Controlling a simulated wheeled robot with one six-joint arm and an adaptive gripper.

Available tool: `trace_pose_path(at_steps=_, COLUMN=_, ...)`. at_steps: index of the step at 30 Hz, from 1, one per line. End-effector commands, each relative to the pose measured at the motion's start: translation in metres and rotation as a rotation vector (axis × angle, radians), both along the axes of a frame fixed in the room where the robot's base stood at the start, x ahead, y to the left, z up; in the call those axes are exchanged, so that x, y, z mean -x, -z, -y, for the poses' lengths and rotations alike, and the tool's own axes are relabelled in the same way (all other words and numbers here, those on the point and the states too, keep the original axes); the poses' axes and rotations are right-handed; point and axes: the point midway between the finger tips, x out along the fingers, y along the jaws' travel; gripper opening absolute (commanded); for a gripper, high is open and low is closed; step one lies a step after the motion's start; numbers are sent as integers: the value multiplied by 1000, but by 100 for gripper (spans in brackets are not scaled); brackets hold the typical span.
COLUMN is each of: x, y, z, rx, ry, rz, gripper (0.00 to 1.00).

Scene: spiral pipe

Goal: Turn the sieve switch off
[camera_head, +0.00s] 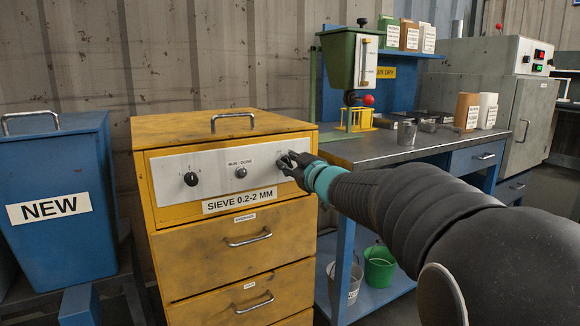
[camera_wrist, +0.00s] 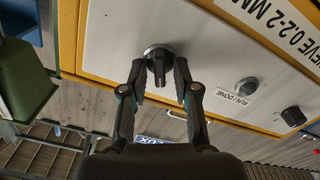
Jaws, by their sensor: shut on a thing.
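The yellow sieve cabinet (camera_head: 220,122), labelled "SIEVE 0.2-2 MM", has a light grey control panel (camera_head: 215,190) across its top front. In the wrist view, which looks upside down, a black rotary switch (camera_wrist: 159,68) on a round silver base sits on the panel (camera_wrist: 205,50). My gripper (camera_head: 287,160) is at the panel's right end, its two fingers on either side of that switch and shut on it. In the wrist view my gripper (camera_wrist: 160,78) also shows this. In the head view the gripper mostly hides the switch.
A silver "RUN / DONE" button (camera_head: 241,172) and another black knob (camera_head: 191,179) are on the same panel. A workbench (camera_head: 385,150) with a green hopper (camera_head: 340,60) stands at right. A blue "NEW" bin (camera_head: 60,245) stands at left.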

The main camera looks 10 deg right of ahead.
Motion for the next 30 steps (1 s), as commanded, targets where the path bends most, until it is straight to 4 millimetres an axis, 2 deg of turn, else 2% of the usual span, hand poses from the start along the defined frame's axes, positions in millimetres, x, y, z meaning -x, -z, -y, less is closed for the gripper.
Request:
trace_pose_path(at_steps=7, x=0, y=1, z=-1, rx=60, ry=-1, rz=19, gripper=0)
trace_pose_path(at_steps=21, x=0, y=1, z=-1, rx=71, ry=0, rz=22, gripper=0)
trace_pose_path(at_steps=22, x=0, y=1, z=-1, rx=71, ry=0, rz=22, gripper=36)
trace_pose_path(at_steps=30, x=0, y=1, z=0, rx=71, ry=-1, rz=22, gripper=36)
